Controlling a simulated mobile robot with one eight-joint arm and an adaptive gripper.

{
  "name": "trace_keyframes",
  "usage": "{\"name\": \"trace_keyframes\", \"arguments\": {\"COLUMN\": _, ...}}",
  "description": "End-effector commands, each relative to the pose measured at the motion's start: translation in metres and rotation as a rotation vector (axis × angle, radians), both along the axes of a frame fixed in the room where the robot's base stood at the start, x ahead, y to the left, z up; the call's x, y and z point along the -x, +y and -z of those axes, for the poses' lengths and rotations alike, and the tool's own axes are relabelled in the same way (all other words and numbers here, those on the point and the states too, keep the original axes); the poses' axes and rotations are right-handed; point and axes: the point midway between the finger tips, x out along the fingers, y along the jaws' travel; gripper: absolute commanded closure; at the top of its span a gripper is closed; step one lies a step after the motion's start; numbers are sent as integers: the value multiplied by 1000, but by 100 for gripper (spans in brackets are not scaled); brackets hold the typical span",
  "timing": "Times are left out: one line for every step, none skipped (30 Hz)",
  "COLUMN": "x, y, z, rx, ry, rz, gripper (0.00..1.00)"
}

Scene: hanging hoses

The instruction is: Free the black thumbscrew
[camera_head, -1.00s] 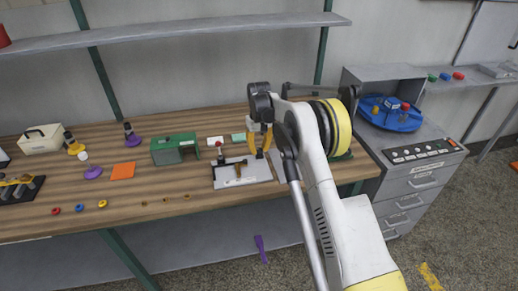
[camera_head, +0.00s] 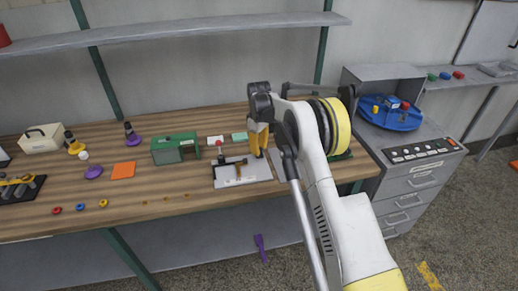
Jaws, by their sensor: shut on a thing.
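The white plate (camera_head: 256,177) lies on the bench and carries a small dark and brown fixture (camera_head: 237,163). A red-topped post (camera_head: 219,146) stands at its back left. My gripper (camera_head: 257,152) points down over the plate's back right part. Its yellow fingers are close together, shut on the black thumbscrew. The thumbscrew is hidden behind the fingers and cannot be made out. Whether it is still seated in the fixture cannot be told.
A green box (camera_head: 175,149) stands left of the plate, with an orange square (camera_head: 123,171) farther left. Small rings lie along the bench's front edge. A grey cabinet (camera_head: 412,185) with a blue round device (camera_head: 392,115) stands right. The shelf (camera_head: 190,33) runs above.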

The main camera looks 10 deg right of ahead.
Motion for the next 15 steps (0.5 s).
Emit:
{"name": "trace_keyframes", "arguments": {"x": 0, "y": 0, "z": 0, "rx": 0, "ry": 0, "rz": -3, "gripper": 100}}
{"name": "trace_keyframes", "arguments": {"x": 0, "y": 0, "z": 0, "rx": 0, "ry": 0, "rz": -5, "gripper": 100}}
{"name": "trace_keyframes", "arguments": {"x": 0, "y": 0, "z": 0, "rx": 0, "ry": 0, "rz": -7, "gripper": 100}}
{"name": "trace_keyframes", "arguments": {"x": 0, "y": 0, "z": 0, "rx": 0, "ry": 0, "rz": -7, "gripper": 100}}
{"name": "trace_keyframes", "arguments": {"x": 0, "y": 0, "z": 0, "rx": 0, "ry": 0, "rz": -7, "gripper": 100}}
{"name": "trace_keyframes", "arguments": {"x": 0, "y": 0, "z": 0, "rx": 0, "ry": 0, "rz": -7, "gripper": 100}}
{"name": "trace_keyframes", "arguments": {"x": 0, "y": 0, "z": 0, "rx": 0, "ry": 0, "rz": -7, "gripper": 100}}
{"name": "trace_keyframes", "arguments": {"x": 0, "y": 0, "z": 0, "rx": 0, "ry": 0, "rz": -7, "gripper": 100}}
{"name": "trace_keyframes", "arguments": {"x": 0, "y": 0, "z": 0, "rx": 0, "ry": 0, "rz": -7, "gripper": 100}}
{"name": "trace_keyframes", "arguments": {"x": 0, "y": 0, "z": 0, "rx": 0, "ry": 0, "rz": -7, "gripper": 100}}
{"name": "trace_keyframes", "arguments": {"x": 0, "y": 0, "z": 0, "rx": 0, "ry": 0, "rz": -7, "gripper": 100}}
{"name": "trace_keyframes", "arguments": {"x": 0, "y": 0, "z": 0, "rx": 0, "ry": 0, "rz": -7, "gripper": 100}}
{"name": "trace_keyframes", "arguments": {"x": 0, "y": 0, "z": 0, "rx": 0, "ry": 0, "rz": -6, "gripper": 70}}
{"name": "trace_keyframes", "arguments": {"x": 0, "y": 0, "z": 0, "rx": 0, "ry": 0, "rz": -6, "gripper": 61}}
{"name": "trace_keyframes", "arguments": {"x": 0, "y": 0, "z": 0, "rx": 0, "ry": 0, "rz": -6, "gripper": 51}}
